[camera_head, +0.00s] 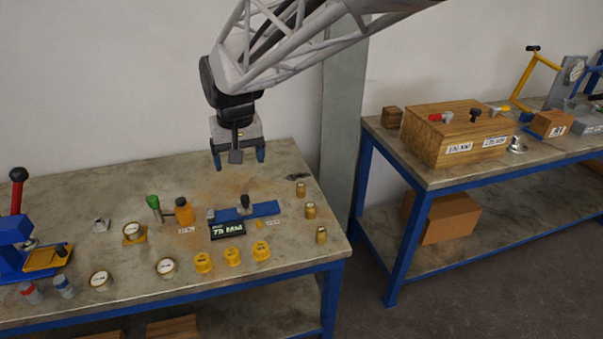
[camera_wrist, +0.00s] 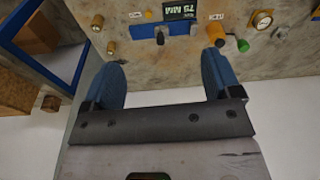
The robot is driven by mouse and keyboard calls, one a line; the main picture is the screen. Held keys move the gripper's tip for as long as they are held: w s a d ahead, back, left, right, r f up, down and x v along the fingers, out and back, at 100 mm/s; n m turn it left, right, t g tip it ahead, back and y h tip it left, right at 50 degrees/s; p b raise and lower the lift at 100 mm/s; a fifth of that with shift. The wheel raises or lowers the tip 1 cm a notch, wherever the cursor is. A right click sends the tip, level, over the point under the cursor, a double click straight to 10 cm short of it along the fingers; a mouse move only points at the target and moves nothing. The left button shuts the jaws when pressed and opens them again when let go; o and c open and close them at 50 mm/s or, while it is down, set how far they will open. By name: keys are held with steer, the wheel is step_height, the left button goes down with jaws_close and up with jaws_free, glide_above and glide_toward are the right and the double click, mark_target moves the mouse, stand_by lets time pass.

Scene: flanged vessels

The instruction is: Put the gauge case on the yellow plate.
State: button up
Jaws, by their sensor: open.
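Several round white-faced gauges with brass-coloured rims are on the left bench in the head view: one front left gauge (camera_head: 101,279), one front middle gauge (camera_head: 166,266) and one further back (camera_head: 133,228). The back gauge is on or against a small yellow square piece; it also shows in the wrist view (camera_wrist: 262,19). I cannot tell which is the gauge case. A yellow plate (camera_head: 42,259) lies at the blue press on the far left. My gripper (camera_head: 240,165) is open and empty above the bench's back part, right of the gauges. Its blue fingers also show in the wrist view (camera_wrist: 162,60).
Near the bench middle stand an orange cylinder (camera_head: 184,211), a green-topped tool (camera_head: 154,206) and a blue bar (camera_head: 247,212) with a display (camera_head: 227,230). Yellow caps (camera_head: 233,256) and brass fittings (camera_head: 310,210) lie nearby. The blue press (camera_head: 13,240) stands left.

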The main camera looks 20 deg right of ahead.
steer(key=s+d, duration=0.4)
steer(key=s, duration=0.4)
steer(key=s+d+f, duration=0.1)
steer(key=s+d, duration=0.4)
steer(key=s, duration=0.3)
steer(key=s+d+f+m+t, duration=0.1)
steer(key=s+d, duration=0.4)
steer(key=s, duration=0.4)
steer(key=shift+h, duration=0.3)
